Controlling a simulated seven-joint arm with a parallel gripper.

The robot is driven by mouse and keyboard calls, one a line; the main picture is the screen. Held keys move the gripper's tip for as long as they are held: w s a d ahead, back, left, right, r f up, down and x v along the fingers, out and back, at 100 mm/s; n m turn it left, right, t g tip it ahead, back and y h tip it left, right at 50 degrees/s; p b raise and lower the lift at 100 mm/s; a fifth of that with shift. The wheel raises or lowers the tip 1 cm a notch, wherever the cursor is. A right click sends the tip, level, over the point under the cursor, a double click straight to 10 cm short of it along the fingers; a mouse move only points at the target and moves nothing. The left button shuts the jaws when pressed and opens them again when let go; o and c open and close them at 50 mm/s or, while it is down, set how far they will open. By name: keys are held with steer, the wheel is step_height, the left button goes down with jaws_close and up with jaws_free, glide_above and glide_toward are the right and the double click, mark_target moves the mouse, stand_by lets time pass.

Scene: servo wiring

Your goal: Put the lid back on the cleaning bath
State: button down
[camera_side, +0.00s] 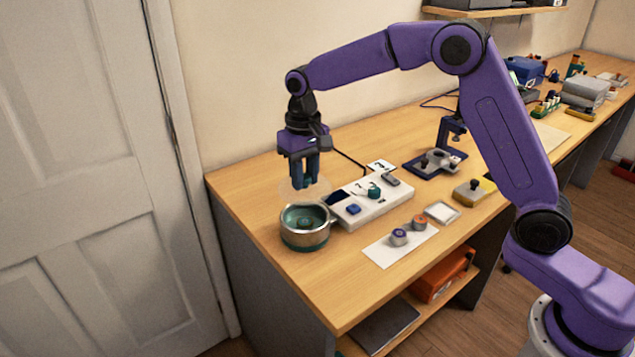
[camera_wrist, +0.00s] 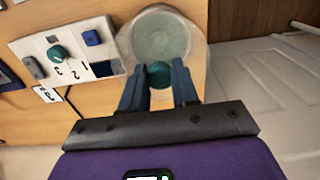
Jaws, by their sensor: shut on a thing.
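My gripper (camera_side: 303,183) is shut on the teal knob of the clear round lid (camera_side: 288,188). The lid hangs roughly level above the cleaning bath (camera_side: 306,239), apart from it. The bath is a round metal pot with a teal base, standing open near the table's left end. In the wrist view, my gripper's fingers (camera_wrist: 160,84) flank the lid's knob (camera_wrist: 159,75). The see-through lid (camera_wrist: 199,58) overlaps the bath (camera_wrist: 160,37), which shows beneath it, offset toward the top of the picture.
A white control box (camera_side: 367,206) with a teal dial and blue button stands just right of the bath. A white sheet (camera_side: 386,251) with two small round pieces lies in front. The table's left edge is close to the bath.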

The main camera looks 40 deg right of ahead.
steer(key=shift+w+d+f, duration=0.1)
steer(key=shift+w+f, duration=0.15)
steer(key=shift+f, duration=3)
steer(key=shift+f, duration=0.2)
steer(key=shift+c, duration=1.4)
jaws_free()
steer(key=shift+r, duration=0.1)
steer(key=shift+r, duration=3.4)
